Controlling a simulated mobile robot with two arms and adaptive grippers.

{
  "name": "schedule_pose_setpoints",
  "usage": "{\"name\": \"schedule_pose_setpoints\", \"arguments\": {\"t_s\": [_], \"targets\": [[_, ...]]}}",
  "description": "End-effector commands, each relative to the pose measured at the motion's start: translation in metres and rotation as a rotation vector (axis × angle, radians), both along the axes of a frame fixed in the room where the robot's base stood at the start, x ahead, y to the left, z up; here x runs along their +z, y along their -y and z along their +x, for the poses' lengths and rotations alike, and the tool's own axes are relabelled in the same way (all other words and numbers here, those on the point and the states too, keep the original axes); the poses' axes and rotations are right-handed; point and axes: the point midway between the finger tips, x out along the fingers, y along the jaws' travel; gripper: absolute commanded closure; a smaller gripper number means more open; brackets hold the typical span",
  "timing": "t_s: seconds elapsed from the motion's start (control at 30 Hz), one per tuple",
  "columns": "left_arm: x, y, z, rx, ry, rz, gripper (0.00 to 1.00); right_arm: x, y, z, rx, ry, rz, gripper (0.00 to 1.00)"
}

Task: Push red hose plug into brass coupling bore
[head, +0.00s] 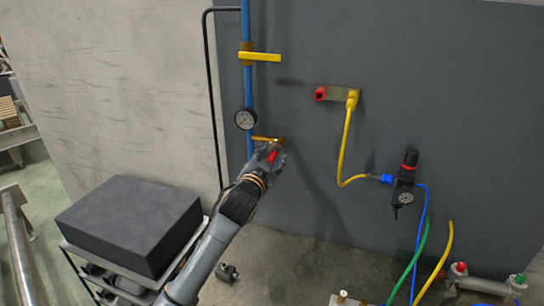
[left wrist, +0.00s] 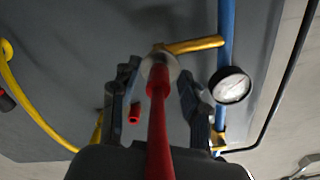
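The red hose plug (left wrist: 158,85) shows in the left wrist view as a red rod running from the bottom centre up to a pale round mouth. Its front end meets the brass coupling (left wrist: 195,45), which branches off the blue pipe; how deep it sits cannot be told. My left gripper (left wrist: 158,80) has its fingers spread on both sides of the plug, with gaps visible. In the head view my left gripper (head: 272,151) is close beneath the brass coupling (head: 268,139), with red of the plug (head: 272,156) between its fingers. My right gripper is not in view.
A pressure gauge (head: 246,119) sits on the blue pipe (head: 248,85), close to the coupling. To the right are a red fitting (head: 320,93), a yellow hose (head: 345,145) and a black regulator (head: 404,182). The grey panel (head: 310,190) is clear right of the gripper.

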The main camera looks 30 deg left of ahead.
Motion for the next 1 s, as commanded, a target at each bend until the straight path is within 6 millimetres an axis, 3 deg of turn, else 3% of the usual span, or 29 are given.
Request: {"name": "schedule_pose_setpoints", "arguments": {"t_s": [0.27, 0.7, 1.0], "targets": [[-0.001, 0.002, -0.009, -0.001, 0.000, 0.000, 0.55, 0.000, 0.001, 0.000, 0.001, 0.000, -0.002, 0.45], [-0.002, 0.022, -0.092, 0.000, -0.001, 0.000, 0.55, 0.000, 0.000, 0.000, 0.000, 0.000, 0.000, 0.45], [-0.001, 0.028, -0.117, 0.000, 0.000, 0.000, 0.55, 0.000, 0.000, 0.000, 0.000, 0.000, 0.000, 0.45]]}}
